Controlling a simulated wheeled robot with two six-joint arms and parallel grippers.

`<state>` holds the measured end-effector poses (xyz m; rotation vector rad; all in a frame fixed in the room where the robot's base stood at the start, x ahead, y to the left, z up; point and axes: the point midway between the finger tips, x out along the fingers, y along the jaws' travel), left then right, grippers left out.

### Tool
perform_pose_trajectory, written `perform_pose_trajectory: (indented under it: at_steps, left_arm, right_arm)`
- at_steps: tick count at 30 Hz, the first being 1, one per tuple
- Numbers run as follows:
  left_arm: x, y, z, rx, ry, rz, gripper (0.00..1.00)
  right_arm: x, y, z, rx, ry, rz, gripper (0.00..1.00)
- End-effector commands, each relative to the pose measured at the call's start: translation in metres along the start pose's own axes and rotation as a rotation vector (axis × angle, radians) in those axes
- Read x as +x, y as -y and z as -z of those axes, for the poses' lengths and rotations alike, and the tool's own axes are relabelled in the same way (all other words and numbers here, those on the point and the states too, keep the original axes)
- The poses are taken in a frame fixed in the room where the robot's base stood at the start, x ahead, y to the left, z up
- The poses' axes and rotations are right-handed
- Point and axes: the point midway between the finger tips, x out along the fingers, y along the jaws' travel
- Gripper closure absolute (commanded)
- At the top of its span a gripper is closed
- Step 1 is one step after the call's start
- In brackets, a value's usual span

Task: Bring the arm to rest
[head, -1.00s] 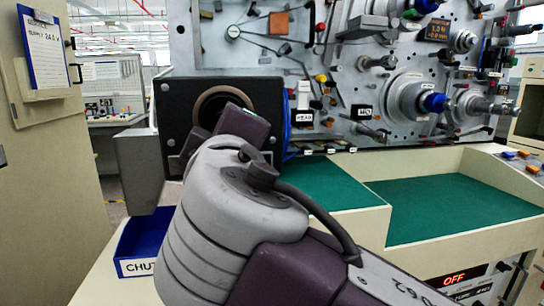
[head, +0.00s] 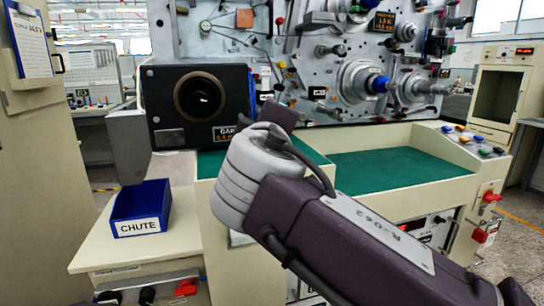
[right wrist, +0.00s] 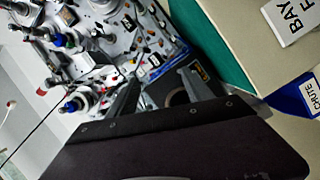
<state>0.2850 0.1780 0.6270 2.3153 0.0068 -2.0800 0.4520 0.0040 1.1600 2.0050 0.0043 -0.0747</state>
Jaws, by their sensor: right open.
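My right arm comes in from the lower right of the head view, its dark wrist end in front of the green-topped bench (head: 400,170). The fingers are hidden there behind my own arm. In the right wrist view my right gripper (right wrist: 158,82) shows two grey fingers spread apart, with nothing between them. My left gripper is not in view.
A blue tray labelled CHUTE (head: 121,214) sits on the cream ledge at the left. A grey panel of spindles and knobs (head: 330,60) stands behind the bench. The right part of the green top is clear. A cream cabinet (head: 497,95) stands at far right.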

Motion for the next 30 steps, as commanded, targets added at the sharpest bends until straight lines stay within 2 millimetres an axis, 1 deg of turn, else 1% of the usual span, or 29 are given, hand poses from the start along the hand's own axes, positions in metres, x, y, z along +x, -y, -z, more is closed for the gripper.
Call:
perform_pose_trajectory:
  at_steps: [1,2,5,6,8,9,10,11,12,14,15,17,18,20,21,23,24,26,27,29,30]
  left_arm:
    - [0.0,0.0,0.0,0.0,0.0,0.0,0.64]
    - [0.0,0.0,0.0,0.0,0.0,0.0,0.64]
    - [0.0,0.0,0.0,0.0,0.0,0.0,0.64]
    - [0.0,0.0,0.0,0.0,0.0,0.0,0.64]
    - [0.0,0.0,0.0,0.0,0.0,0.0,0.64]
    - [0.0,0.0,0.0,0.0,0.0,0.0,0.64]
    - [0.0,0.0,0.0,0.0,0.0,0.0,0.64]
    - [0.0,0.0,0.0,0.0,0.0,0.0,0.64]
    - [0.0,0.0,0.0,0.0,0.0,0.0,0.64]
    - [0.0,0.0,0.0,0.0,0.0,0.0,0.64]
    - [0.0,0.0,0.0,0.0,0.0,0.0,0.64]
    - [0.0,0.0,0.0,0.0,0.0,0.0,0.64]
    - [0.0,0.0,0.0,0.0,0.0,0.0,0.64]
    - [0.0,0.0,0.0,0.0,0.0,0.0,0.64]
    - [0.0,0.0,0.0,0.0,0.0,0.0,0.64]
    - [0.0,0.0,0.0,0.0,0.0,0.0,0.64]
    - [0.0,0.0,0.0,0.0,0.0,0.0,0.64]
    - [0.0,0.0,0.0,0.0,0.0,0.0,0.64]
    - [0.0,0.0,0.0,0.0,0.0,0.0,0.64]
    - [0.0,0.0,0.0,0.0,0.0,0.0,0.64]
    - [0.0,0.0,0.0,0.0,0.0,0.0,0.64]
  right_arm:
    - [0.012,0.006,-0.019,-0.014,0.051,0.008,0.41]
    - [0.019,0.011,-0.03,-0.02,0.081,0.017,0.41]
    - [0.041,0.033,-0.074,-0.04,0.19,0.064,0.41]
    - [0.05,0.045,-0.096,-0.044,0.241,0.092,0.41]
    - [0.061,0.067,-0.134,-0.042,0.324,0.147,0.41]
    - [0.066,0.085,-0.164,-0.036,0.387,0.193,0.41]
    - [0.069,0.1,-0.187,-0.025,0.437,0.232,0.41]
    - [0.069,0.117,-0.211,-0.01,0.487,0.274,0.41]
    - [0.067,0.139,-0.242,0.017,0.554,0.33,0.41]
    - [0.057,0.173,-0.287,0.072,0.654,0.415,0.41]
    - [0.046,0.196,-0.314,0.118,0.72,0.471,0.41]
    - [0.025,0.23,-0.35,0.199,0.815,0.551,0.41]
    - [0.009,0.252,-0.369,0.259,0.873,0.598,0.41]
    - [-0.016,0.282,-0.391,0.351,0.954,0.66,0.41]
    - [-0.032,0.3,-0.402,0.413,1.002,0.695,0.41]
    - [-0.057,0.326,-0.412,0.506,1.068,0.74,0.41]
    - [-0.073,0.342,-0.416,0.567,1.11,0.767,0.41]
    - [-0.096,0.364,-0.417,0.655,1.162,0.801,0.41]
    - [-0.111,0.378,-0.415,0.71,1.193,0.822,0.41]
    - [-0.132,0.398,-0.41,0.797,1.235,0.844,0.41]
    - [-0.144,0.411,-0.406,0.875,1.263,0.846,0.41]
